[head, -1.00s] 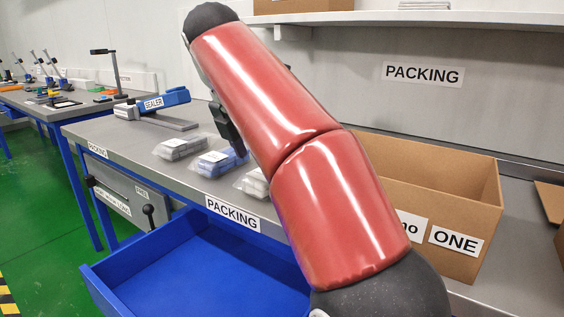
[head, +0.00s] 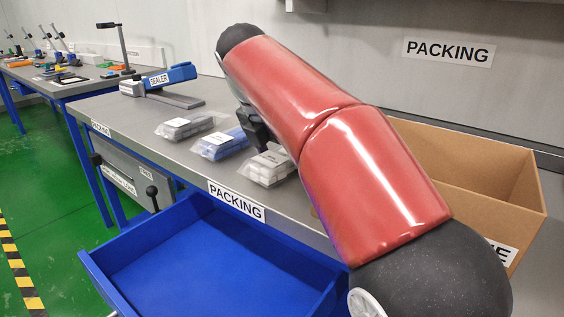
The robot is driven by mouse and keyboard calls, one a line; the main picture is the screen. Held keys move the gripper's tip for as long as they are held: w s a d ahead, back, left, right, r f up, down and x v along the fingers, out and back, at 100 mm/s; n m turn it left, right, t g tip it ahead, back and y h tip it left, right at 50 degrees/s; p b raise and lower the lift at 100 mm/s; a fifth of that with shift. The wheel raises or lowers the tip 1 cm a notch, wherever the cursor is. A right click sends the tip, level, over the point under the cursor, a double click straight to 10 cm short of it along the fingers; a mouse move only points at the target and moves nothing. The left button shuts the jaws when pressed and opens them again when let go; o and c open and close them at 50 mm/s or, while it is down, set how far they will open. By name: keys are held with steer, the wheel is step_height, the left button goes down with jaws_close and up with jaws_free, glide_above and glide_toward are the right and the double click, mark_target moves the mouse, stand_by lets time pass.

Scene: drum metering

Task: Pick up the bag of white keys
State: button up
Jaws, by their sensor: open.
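The bag of white keys (head: 268,167) is a clear bag with pale contents and a white label. It lies on the grey packing bench, the rightmost of three bags. My gripper (head: 262,146) is dark and partly hidden behind my red arm. It is open and appears just above and behind the gap between the white bag and the blue bag (head: 219,145). I see nothing held, but its fingertips are partly hidden. I cannot tell whether it touches a bag.
A grey bag (head: 184,127) lies left of the blue one. The blue sealer (head: 172,76) stands farther back. An open blue drawer (head: 215,260) juts out below the bench. A cardboard box (head: 470,165) stands right, partly behind my arm.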

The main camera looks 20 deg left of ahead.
steer(key=shift+w+f, duration=0.1)
steer(key=shift+f, duration=0.25)
steer(key=shift+c, duration=0.4)
steer(key=shift+r, duration=0.1)
steer(key=c, duration=1.1)
